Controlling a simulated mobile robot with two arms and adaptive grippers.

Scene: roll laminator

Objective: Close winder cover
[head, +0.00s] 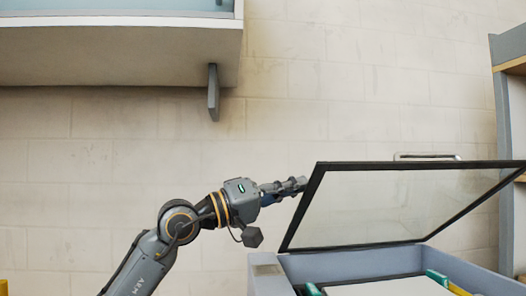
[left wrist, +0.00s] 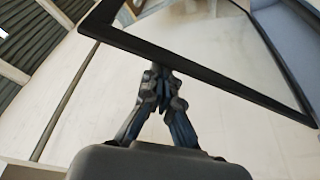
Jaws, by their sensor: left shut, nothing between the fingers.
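The winder cover (head: 390,201) is a clear panel in a black frame, raised and tilted above the grey machine (head: 345,263). A metal handle (head: 427,156) shows at its upper edge. My left gripper (head: 300,183) is shut and empty at the cover's left frame edge. In the left wrist view the shut fingertips (left wrist: 158,72) lie close to the black frame (left wrist: 190,66); I cannot tell whether they touch it. My right gripper is in neither view.
Green and yellow parts (head: 440,280) sit inside the open machine. A wall cabinet (head: 120,55) hangs at the upper left, and a shelf unit (head: 505,120) stands at the right. The wall behind the arm is bare.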

